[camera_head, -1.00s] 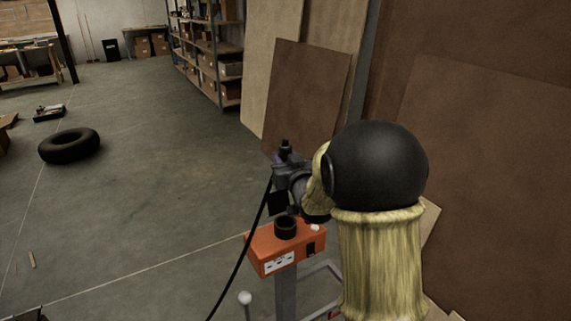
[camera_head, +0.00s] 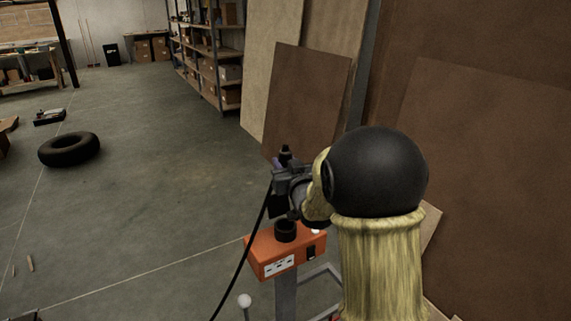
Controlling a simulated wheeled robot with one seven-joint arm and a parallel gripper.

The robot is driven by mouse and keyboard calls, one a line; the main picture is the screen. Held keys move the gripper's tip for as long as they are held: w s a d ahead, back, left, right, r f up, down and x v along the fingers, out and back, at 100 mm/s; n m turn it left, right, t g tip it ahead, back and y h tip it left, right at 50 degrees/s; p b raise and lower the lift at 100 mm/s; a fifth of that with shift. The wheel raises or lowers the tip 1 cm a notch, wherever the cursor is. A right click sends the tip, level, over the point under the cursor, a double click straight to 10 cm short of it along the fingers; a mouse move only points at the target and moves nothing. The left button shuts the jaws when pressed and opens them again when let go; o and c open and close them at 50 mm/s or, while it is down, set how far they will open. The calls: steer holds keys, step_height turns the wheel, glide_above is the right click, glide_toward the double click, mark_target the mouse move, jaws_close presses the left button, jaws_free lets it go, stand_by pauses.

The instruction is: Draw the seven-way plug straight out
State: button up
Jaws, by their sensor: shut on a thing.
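My gripper (camera_head: 285,183) is shut on a dark plug (camera_head: 286,154); only its black upper end shows clearly above the jaws. A black cable (camera_head: 243,262) runs from the grip down to the lower left. Below the gripper, a black round socket (camera_head: 286,231) stands on top of the orange box (camera_head: 274,266). The socket's rim is visible and the plug appears to be above it and apart from it. The dark jaws and my arm hide much of the plug, so its lower end is unclear.
The orange box sits on a grey post (camera_head: 286,298), with a white-knobbed lever (camera_head: 244,301) at its left. Brown panels (camera_head: 307,100) lean behind my arm. A black tyre (camera_head: 69,149) lies far left. The floor left of the box is largely clear.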

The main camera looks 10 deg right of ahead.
steer(key=shift+f+b, duration=5.6)
steer(key=shift+f, duration=0.05)
steer(key=shift+r, duration=0.15)
steer(key=shift+r+p, duration=1.15)
steer(key=shift+r, duration=0.75)
steer(key=shift+w+f, duration=0.1)
